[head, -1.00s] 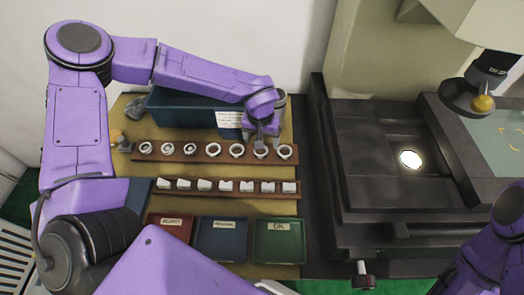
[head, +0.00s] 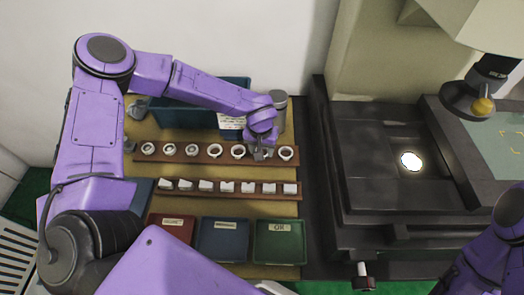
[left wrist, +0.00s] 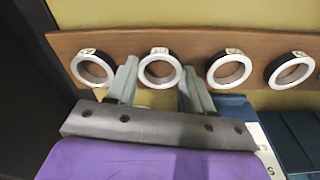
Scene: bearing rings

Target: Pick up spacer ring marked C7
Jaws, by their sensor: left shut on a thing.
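My left gripper (left wrist: 160,92) is shut on a spacer ring (left wrist: 160,70), with one finger on either side of it in the left wrist view. The ring is pale-faced with a dark outer side and a small tag on its top edge. It stands on the brown wooden rack (left wrist: 203,44), second from the right end of the row in the head view, where my left gripper (head: 262,154) mostly hides it. The tag's marking is too small to read, so I cannot tell if it is C7. My right gripper is out of view.
Similar rings stand close on both sides, one at the right end (head: 286,153) and one to the left (head: 238,151). A row of white blocks (head: 227,187) and red, blue and green trays (head: 280,261) lie in front. A blue bin (head: 180,115) stands behind.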

